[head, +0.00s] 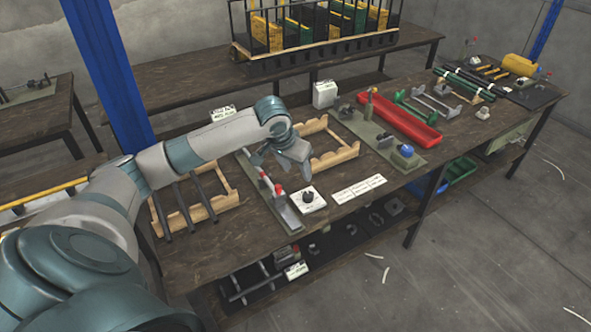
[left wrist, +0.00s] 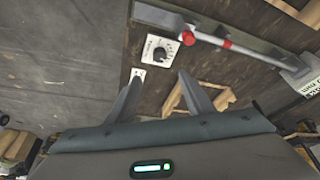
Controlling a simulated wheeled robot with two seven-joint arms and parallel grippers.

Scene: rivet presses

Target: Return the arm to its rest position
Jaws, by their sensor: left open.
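My left arm (head: 210,142) reaches in from the left over the workbench (head: 215,255). My left gripper (head: 292,160) hangs above the bench, near a wooden cradle and a white box with a black knob (head: 308,200). In the left wrist view its two fingers (left wrist: 158,98) are spread apart with nothing between them. The knob box (left wrist: 158,50) also shows there beyond the fingers, apart from them. My right gripper is in neither view.
A fixture with red-tipped parts (head: 275,195) stands beside the knob box. A wooden rack with dark rods (head: 187,205) is to the left, an empty wooden cradle (head: 335,155) to the right. A red tray (head: 400,122) lies farther right. White labels (head: 358,188) lie along the front edge.

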